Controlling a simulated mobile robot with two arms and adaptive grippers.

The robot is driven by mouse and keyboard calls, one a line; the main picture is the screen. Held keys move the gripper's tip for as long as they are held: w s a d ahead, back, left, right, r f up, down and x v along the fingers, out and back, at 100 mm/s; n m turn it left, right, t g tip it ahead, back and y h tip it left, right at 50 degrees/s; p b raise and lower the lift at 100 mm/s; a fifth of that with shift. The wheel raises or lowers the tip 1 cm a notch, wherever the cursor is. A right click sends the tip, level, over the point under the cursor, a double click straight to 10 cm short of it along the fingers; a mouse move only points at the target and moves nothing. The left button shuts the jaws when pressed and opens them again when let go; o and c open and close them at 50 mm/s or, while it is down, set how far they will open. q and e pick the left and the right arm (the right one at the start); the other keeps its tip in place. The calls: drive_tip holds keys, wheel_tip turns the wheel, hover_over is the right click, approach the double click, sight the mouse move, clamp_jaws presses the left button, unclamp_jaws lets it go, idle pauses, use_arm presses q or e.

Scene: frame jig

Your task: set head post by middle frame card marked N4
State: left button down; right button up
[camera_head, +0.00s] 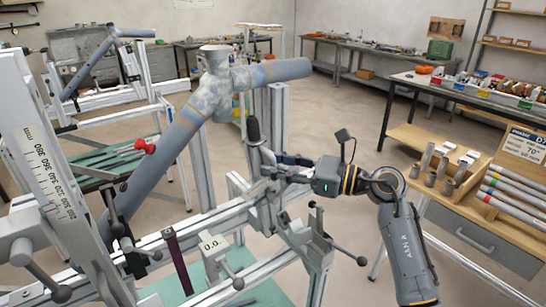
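A jig of aluminium rails carries a grey tube frame (180,140) with a mottled joint at its top. A tall post (280,112) rises behind the joint; I cannot tell for sure that it is the head post. My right gripper (268,168), on an arm from the right, is at a carriage with an upright black handle (253,129). Its fingertips overlap the metal there, so contact and finger opening are unclear. A small plate reading 0.0 (211,245) sits on the lower rail. A white card (523,143) at the right shows 70°; no N4 is readable. My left gripper is out of view.
A millimetre scale (50,180) stands at the left, and a red knob (144,146) sticks out near the tube. Clamp levers (347,253) project from the lower rail. A wooden bench (410,137) at the right holds metal cylinders and tubes. Open floor lies behind.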

drive_tip(key=shift+w+a, duration=0.2)
drive_tip(key=shift+a, duration=0.35)
clamp_jaws()
drive_tip(key=shift+f, duration=0.1)
